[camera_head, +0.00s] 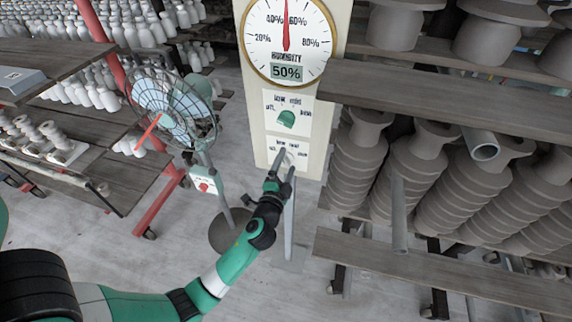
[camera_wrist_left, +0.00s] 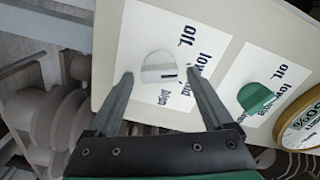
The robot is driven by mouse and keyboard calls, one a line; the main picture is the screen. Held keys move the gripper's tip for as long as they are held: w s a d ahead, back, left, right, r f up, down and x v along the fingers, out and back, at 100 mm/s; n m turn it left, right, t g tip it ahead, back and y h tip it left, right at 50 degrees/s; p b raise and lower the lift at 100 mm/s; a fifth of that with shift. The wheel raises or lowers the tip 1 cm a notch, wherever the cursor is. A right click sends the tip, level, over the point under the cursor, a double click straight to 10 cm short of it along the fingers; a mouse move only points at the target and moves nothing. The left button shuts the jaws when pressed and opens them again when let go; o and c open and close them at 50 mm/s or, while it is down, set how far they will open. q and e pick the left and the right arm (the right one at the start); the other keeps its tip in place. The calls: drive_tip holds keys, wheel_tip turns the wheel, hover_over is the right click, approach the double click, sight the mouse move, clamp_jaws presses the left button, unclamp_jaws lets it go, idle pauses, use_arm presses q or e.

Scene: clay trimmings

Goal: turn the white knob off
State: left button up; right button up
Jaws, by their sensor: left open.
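The white knob (camera_wrist_left: 158,67) sits on a white label plate on the cream panel (camera_head: 259,118). Its dark mark faces the right side in the left wrist view, toward the "low" and "mid" lettering; I cannot tell exactly which. "off" is printed above that. My left gripper (camera_wrist_left: 160,78) is open, its two fingers on either side of the white knob with gaps visible; contact is not visible. In the head view my left gripper (camera_head: 284,163) reaches the lower plate and partly hides the knob there. My right gripper is in neither view.
A green knob (camera_head: 286,118) sits on the plate above, under a humidity dial (camera_head: 287,40) reading 50%. A caged fan (camera_head: 172,105) stands left. Shelves of grey clay pieces (camera_head: 400,175) stand close on the right. White bottles (camera_head: 100,97) fill racks at left.

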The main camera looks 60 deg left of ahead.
use_arm(q)
clamp_jaws()
idle(0.4)
drive_tip(key=n+b, duration=0.3)
drive_tip(key=n, duration=0.1)
drive_tip(key=shift+f+b, duration=0.1)
drive_tip(key=shift+b, duration=0.3)
drive_tip(key=shift+s+a+r+n+b, duration=0.15)
drive_tip(key=shift+n+b, duration=0.65)
drive_tip(key=shift+n, duration=0.45)
drive_tip(key=shift+r+n+b, duration=0.1)
drive_tip(key=shift+n+b, duration=0.65)
drive_tip(key=shift+n, duration=0.5)
unclamp_jaws()
drive_tip(key=shift+s, duration=0.1)
